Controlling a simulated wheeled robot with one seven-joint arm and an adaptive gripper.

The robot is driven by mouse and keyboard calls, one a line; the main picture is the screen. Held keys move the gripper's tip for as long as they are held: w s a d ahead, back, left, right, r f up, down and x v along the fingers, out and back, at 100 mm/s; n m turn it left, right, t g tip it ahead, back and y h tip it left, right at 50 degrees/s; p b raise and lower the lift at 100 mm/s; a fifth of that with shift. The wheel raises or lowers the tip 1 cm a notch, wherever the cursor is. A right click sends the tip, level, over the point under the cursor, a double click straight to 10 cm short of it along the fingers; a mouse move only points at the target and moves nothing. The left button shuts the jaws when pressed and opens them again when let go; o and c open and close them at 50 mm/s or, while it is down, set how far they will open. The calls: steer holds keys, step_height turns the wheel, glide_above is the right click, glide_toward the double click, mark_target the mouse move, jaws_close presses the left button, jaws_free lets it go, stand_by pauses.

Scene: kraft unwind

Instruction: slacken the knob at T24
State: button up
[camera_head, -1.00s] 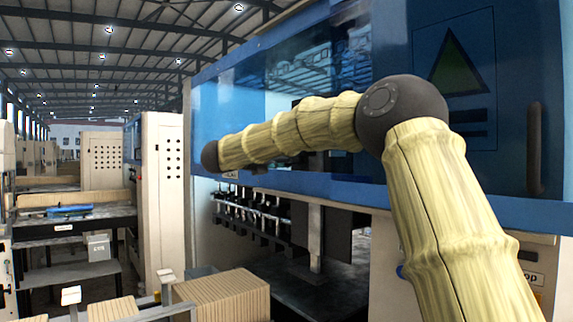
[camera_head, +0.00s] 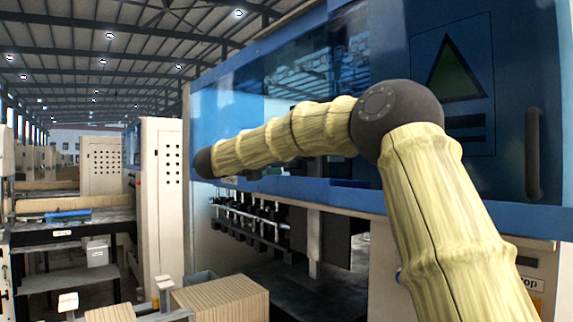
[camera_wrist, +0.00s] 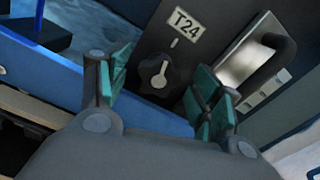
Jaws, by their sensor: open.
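The T24 knob (camera_wrist: 158,75) is a dark lobed knob with a white pointer line, on a dark panel in the wrist view. The white T24 label (camera_wrist: 187,23) is above it, with a short white mark between label and knob. My gripper (camera_wrist: 160,92) is open, its green-padded fingers to either side of the knob in the picture. I cannot tell whether either finger touches it. In the head view my arm reaches left across the blue machine front; the gripper and knob are not visible there.
A metal plate with a dark handle (camera_wrist: 270,62) is right of the knob, close to the right finger. The blue machine cover (camera_head: 230,100) is behind my arm. Stacked cardboard (camera_head: 222,295) stands below at the lower left.

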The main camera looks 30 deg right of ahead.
steer(key=a, duration=1)
steer(key=shift+s, duration=0.45)
steer(key=shift+w, duration=0.1)
